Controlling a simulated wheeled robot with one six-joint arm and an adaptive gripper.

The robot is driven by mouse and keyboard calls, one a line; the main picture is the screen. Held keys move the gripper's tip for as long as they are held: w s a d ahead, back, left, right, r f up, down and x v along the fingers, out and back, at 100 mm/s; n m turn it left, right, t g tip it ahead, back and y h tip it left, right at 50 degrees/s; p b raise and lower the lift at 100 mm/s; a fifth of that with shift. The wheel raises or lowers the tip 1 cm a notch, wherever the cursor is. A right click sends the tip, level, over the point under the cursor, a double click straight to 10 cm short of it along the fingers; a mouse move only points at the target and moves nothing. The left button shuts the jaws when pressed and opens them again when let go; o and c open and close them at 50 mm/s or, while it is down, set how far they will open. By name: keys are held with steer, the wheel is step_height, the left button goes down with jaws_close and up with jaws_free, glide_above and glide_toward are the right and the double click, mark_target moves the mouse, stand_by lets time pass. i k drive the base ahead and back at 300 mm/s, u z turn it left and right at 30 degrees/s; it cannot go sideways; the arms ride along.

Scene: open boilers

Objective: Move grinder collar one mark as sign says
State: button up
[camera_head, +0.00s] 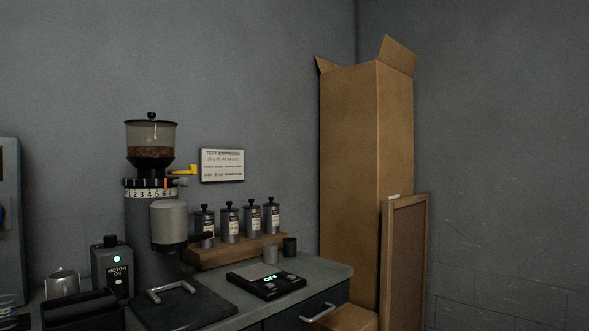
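A coffee grinder (152,240) stands on the counter at the left, with beans in its clear hopper (151,139). Its collar (148,190) is a pale ring with black numbers, about 1 to 6 legible. A small orange mark and a grey knob show at the collar's right side. A yellow lever (184,170) sticks out to the right above the collar. A white sign (222,165) on the wall is headed "TEST ESPRESSO"; its smaller lines are too blurred to read surely. My gripper is not in view.
A black box (111,268) labelled "MOTOR ON" shows a green light beside the grinder. A metal jug (62,283) stands at left. Several canisters (229,223) stand on a wooden riser (233,253); a black scale (265,281) sits in front.

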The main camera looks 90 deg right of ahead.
mark_target(168, 182)
steer(key=u, duration=0.1)
steer(key=k, duration=0.4)
steer(key=z, duration=1.85)
steer(key=i, duration=0.65)
steer(key=z, duration=0.75)
